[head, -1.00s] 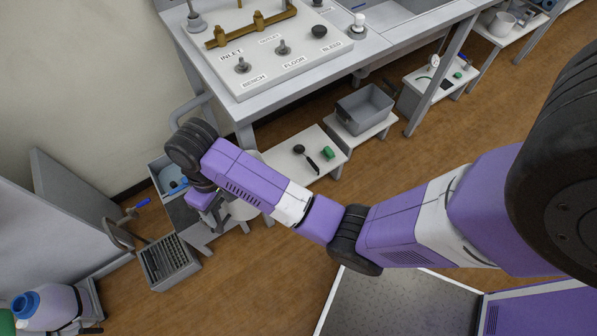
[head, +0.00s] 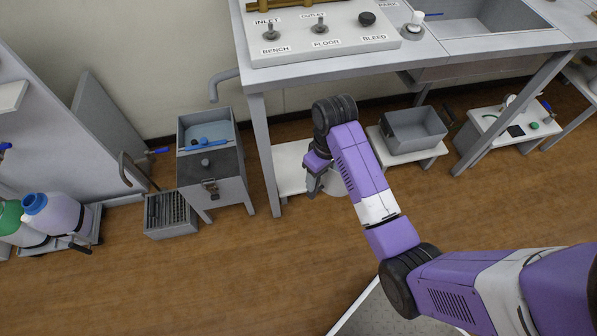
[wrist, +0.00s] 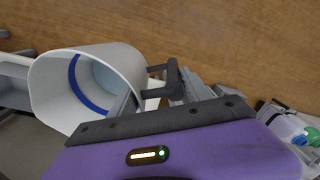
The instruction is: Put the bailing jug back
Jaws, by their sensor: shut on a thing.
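The bailing jug is a white vessel with a blue band inside. It fills the left of the wrist view (wrist: 58,82), its open mouth towards the camera, with a dark handle (wrist: 172,78) on its right side. My gripper (wrist: 158,98) is shut on the jug at its handle side; the exact contact is partly hidden. In the head view my gripper (head: 318,168) hangs in front of the low white shelf under the bench, and part of the jug (head: 333,186) shows below it, partly covered by my arm.
A grey tub (head: 415,133) sits to the right. The wooden floor in front is clear.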

